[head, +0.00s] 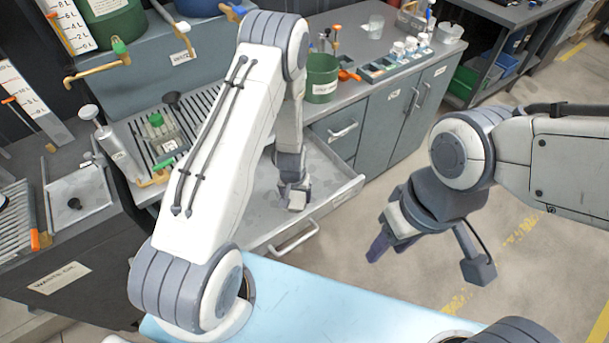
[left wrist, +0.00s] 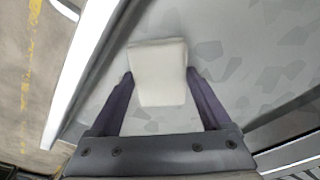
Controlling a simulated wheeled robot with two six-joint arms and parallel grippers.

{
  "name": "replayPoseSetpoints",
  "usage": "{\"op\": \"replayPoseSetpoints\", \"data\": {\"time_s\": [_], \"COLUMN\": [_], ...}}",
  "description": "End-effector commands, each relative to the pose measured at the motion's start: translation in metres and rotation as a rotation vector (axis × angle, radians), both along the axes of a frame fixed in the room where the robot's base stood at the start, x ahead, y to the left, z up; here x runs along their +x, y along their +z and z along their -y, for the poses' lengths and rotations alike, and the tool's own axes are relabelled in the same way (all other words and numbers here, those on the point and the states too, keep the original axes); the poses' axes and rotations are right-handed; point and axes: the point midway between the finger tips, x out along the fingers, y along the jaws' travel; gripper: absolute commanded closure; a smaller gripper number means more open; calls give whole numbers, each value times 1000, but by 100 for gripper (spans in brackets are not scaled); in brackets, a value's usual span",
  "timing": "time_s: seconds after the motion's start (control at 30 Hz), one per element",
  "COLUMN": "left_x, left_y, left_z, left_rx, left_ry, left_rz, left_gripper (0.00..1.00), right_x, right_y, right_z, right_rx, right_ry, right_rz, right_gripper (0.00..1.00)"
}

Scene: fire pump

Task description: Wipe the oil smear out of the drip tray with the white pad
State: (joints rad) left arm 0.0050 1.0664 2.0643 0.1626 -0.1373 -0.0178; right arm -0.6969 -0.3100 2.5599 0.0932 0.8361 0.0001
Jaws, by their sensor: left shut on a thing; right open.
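My left gripper (head: 294,196) reaches down into a grey pulled-out tray (head: 337,186) that looks like the drip tray. It is shut on the white pad (head: 298,201). In the left wrist view the pad (left wrist: 158,72) sits between the two dark fingers, over the tray floor (left wrist: 225,60). I cannot tell whether the pad touches the floor. Faint darker grey patches (left wrist: 262,68) mark the floor; no distinct oil smear stands out. My left arm hides part of the tray. My right gripper (head: 379,245) is open and empty, to the right, outside the tray.
A green container (head: 321,78) and a row of small bins (head: 385,67) stand on the counter behind. A handle (head: 293,240) is on the tray's front. Floor (head: 520,270) at right is clear.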

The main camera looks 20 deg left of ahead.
Motion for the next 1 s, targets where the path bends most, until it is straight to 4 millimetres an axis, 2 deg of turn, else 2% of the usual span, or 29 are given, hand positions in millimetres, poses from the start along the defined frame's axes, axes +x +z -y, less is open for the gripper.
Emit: {"op": "replayPoseSetpoints", "data": {"time_s": [0.07,0.13,0.17,0.33,0.7,0.83,1.0], "left_x": [1,2,3,3,3,2,2], "left_y": [3,11,22,36,70,79,81], "left_z": [3,4,5,10,8,7,6], "left_rx": [0,0,0,0,-1,-1,0], "left_ry": [2,0,-1,-10,-7,-5,-5], "left_rz": [2,1,5,1,2,2,1], "left_gripper": [63,63,63,63,63,63,63], "right_x": [0,0,0,0,0,0,0], "right_y": [2,11,14,27,56,64,65], "right_z": [0,0,0,0,0,0,0], "right_rx": [0,0,0,0,0,0,0], "right_ry": [0,0,0,-1,-2,-2,-2], "right_rz": [0,0,0,0,0,0,0], "right_gripper": [53,53,53,53,53,53,53]}}
